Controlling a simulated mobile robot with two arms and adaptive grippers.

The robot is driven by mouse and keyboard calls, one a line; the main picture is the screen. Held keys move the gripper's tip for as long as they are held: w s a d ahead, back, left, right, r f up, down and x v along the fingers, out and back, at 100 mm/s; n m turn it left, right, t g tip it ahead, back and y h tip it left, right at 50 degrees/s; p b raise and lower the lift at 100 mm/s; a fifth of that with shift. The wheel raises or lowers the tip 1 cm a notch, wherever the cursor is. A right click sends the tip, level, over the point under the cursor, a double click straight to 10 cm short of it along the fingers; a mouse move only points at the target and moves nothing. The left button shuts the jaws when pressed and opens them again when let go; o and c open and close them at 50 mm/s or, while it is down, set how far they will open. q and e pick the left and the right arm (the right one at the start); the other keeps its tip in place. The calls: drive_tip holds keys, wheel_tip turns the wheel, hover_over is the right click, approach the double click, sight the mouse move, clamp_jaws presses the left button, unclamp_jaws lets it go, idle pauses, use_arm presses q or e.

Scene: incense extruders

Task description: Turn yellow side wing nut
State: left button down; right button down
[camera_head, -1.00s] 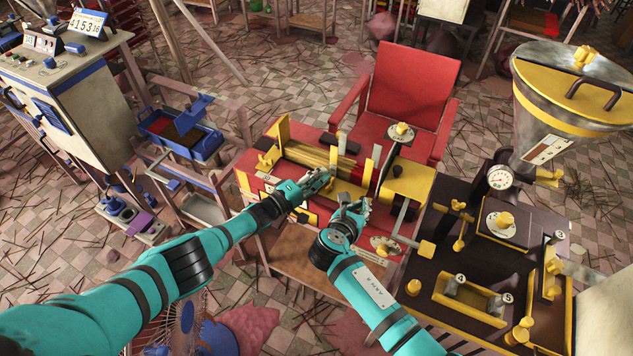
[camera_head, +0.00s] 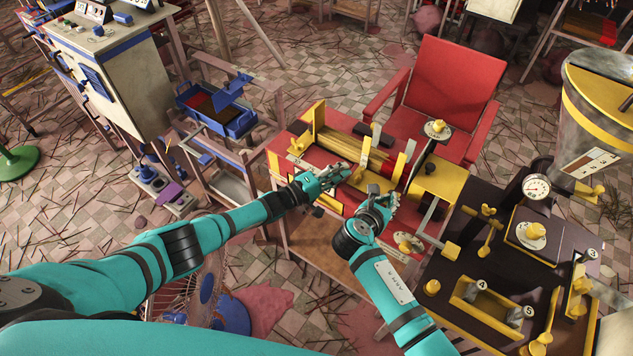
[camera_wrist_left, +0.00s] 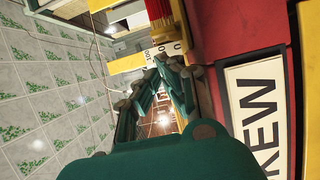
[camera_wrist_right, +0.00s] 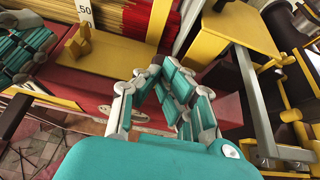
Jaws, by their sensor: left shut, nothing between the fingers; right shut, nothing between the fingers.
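A yellow wing nut (camera_wrist_right: 78,42) sits on a yellow strip beside the red and yellow sticks in the right wrist view. Another yellow wing nut (camera_head: 298,144) shows at the left end of the red extruder (camera_head: 330,207) in the head view. I cannot tell which one is the side wing nut. My left gripper (camera_head: 345,171) is shut and empty at the front of the extruder; its fingertips also show in the left wrist view (camera_wrist_left: 162,62). My right gripper (camera_head: 390,201) is shut and empty to its right, over the front edge; its fingertips show in the right wrist view (camera_wrist_right: 156,70).
A red chair (camera_head: 452,85) stands behind the extruder. A dark machine table with yellow knobs (camera_head: 505,262) and a steel hopper (camera_head: 590,120) are at the right. A blue tray (camera_head: 240,125) and a control cabinet (camera_head: 125,75) are at the left. A fan (camera_head: 205,290) stands below my left arm.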

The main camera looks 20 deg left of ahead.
use_arm(q)
drive_tip(key=v, duration=0.8)
drive_tip(key=c, duration=1.9)
unclamp_jaws()
drive_tip(key=shift+s+a, duration=0.15)
drive_tip(key=shift+o, duration=1)
drive_tip(key=shift+s+d+f, duration=0.1)
drive_tip(key=shift+s+d, duration=0.1)
drive_tip(key=shift+d, duration=0.05)
drive_tip(key=shift+o, duration=1.2)
drive_tip(key=s+d+m+g+y, duration=0.2)
drive_tip(key=s+d+m, duration=0.1)
drive_tip(key=d+m, duration=0.4)
drive_tip(key=shift+d+f+m, duration=0.2)
drive_tip(key=shift+f+m, duration=0.1)
drive_tip(key=shift+f, duration=0.05)
drive_tip(key=m+t+y, duration=0.1)
drive_tip(key=m+y, duration=0.4)
drive_tip(key=m, duration=0.1)
approach(360, 173)
drive_tip(key=x, duration=0.9)
drive_tip(key=shift+s, duration=0.1)
clamp_jaws()
